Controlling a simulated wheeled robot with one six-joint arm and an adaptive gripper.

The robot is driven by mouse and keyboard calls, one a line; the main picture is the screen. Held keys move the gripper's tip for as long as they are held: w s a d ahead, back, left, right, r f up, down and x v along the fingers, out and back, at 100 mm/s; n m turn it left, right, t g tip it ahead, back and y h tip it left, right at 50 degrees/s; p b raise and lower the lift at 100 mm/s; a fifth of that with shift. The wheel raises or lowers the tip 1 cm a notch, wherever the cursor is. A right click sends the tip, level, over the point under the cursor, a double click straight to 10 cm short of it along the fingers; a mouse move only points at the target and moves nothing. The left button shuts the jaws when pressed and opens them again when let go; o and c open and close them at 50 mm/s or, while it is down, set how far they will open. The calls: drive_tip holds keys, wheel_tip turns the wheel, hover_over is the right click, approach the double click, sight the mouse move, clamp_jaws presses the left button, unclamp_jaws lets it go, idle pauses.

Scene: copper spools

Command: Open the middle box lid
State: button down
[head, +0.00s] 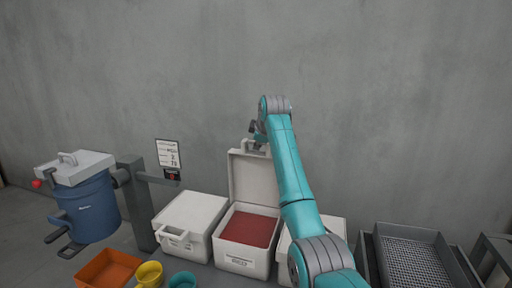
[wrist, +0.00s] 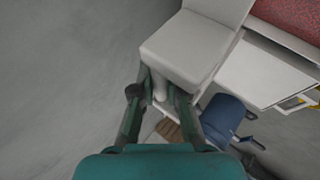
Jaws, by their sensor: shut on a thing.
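The middle box (head: 228,259) is white, and its lid (head: 253,180) stands upright at the back, so the red inside (head: 250,229) shows. My gripper (head: 256,138) is at the top edge of the raised lid, where the handle is. In the wrist view my gripper (wrist: 160,95) has its two fingers closed around the lid's light handle (wrist: 160,84). The pale lid (wrist: 187,45) shows just beyond the fingers. My arm hides part of the view to the right of the lid.
A closed white box (head: 190,213) stands to the left, and another white box (head: 335,226) is partly hidden behind my arm. A blue barrel (head: 91,209) is at far left, a grey mesh tray (head: 415,262) at right. Orange, yellow and teal containers sit in front.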

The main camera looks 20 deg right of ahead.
drive_tip(key=shift+w+d+r, duration=0.1)
drive_tip(key=shift+w+d, duration=0.25)
drive_tip(key=shift+w, duration=0.1)
drive_tip(key=c, duration=1.2)
unclamp_jaws()
drive_tip(key=shift+s, duration=0.1)
drive_tip(key=v, duration=1.1)
drive_tip(key=shift+s+a+r, duration=0.1)
drive_tip(key=shift+s+r, duration=0.15)
drive_tip(key=shift+r, duration=0.05)
drive_tip(key=shift+s, duration=0.1)
